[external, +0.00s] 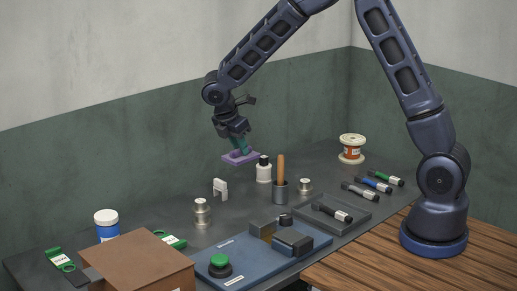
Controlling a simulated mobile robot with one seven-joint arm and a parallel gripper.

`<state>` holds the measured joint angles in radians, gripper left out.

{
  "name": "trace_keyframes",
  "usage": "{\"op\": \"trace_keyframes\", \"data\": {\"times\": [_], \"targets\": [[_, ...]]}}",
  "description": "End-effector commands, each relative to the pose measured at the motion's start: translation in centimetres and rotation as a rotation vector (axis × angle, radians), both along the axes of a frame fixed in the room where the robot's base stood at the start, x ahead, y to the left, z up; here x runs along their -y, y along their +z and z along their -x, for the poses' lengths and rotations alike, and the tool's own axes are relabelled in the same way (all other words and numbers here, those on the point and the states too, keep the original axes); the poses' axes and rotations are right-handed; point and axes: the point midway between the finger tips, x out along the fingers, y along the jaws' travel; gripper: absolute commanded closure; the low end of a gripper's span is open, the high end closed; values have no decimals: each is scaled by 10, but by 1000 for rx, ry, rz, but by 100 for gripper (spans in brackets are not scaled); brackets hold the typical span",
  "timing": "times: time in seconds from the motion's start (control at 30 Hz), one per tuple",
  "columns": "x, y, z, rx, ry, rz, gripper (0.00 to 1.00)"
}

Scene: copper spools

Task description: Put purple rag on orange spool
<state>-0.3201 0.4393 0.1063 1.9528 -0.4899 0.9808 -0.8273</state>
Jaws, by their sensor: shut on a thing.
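The purple rag (239,158) hangs flat and level in the air above the middle of the dark table. My gripper (243,147) points down and is shut on the rag, with its greenish fingers at the rag's upper side. The orange spool (352,150) stands upright at the back right of the table, with pale flanges and an orange middle with a light label. The gripper and rag are well to the left of the spool and apart from it.
A white bottle with a black cap (264,169) stands close by the rag. A cardboard box (138,263) fills the front left.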

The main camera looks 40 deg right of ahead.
Motion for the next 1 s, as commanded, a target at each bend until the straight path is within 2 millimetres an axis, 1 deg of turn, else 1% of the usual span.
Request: {"op": "trace_keyframes", "data": {"times": [0.07,0.17,0.27,0.3,0.37,0.4,0.47,0.5,0.57,0.6,0.77,0.8,0.87,0.9,0.97,1.0], "targets": [[5,1,-3,0,-9,0,100],[20,3,-13,0,-36,0,100],[48,7,-30,1,-80,0,100],[63,8,-38,-1,-103,0,100],[86,11,-49,-2,-138,0,100],[102,13,-56,-3,-163,0,100],[127,16,-67,-4,-197,0,100],[143,19,-73,-3,-219,-1,100],[168,22,-81,-5,-255,-1,100],[185,25,-85,-5,-277,-1,100],[253,33,-100,-6,-364,-2,100],[271,36,-102,-5,-387,-2,100],[297,40,-105,-7,-417,-2,100],[314,42,-107,-6,-439,-2,100],[340,45,-108,-6,-469,-2,100],[358,48,-108,-6,-491,-3,100]]}}
